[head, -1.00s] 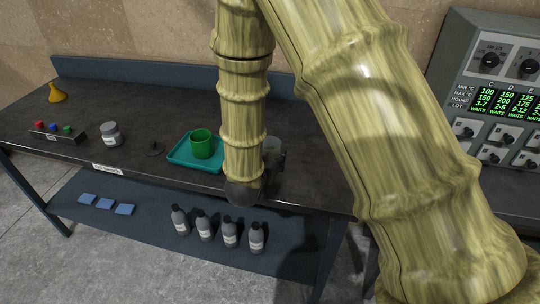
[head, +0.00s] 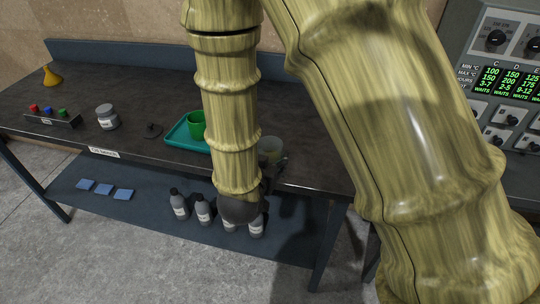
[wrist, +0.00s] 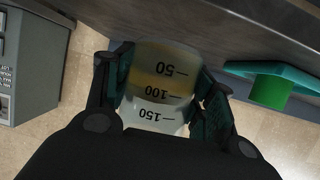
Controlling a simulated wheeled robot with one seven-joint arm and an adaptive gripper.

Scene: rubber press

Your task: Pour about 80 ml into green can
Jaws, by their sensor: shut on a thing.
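The green can (head: 196,125) stands upright on a teal tray (head: 178,139) on the dark bench; my forearm partly hides both in the head view. In the wrist view the can (wrist: 270,91) and tray (wrist: 240,67) are at the right. My gripper (wrist: 160,92) is shut on a translucent measuring cup (wrist: 160,75) with marks 50, 100 and 150. Yellowish liquid shows in the cup. In the head view the cup (head: 270,149) is right of the can, apart from it, near the bench's front edge. The exact liquid level is not clear.
Left on the bench (head: 120,80) are a grey jar (head: 107,118), a small dark object (head: 153,130), a rack with coloured caps (head: 50,119) and a yellow funnel (head: 51,77). Several bottles (head: 180,204) and blue pads (head: 104,189) are on the lower shelf. A control panel (head: 505,90) stands right.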

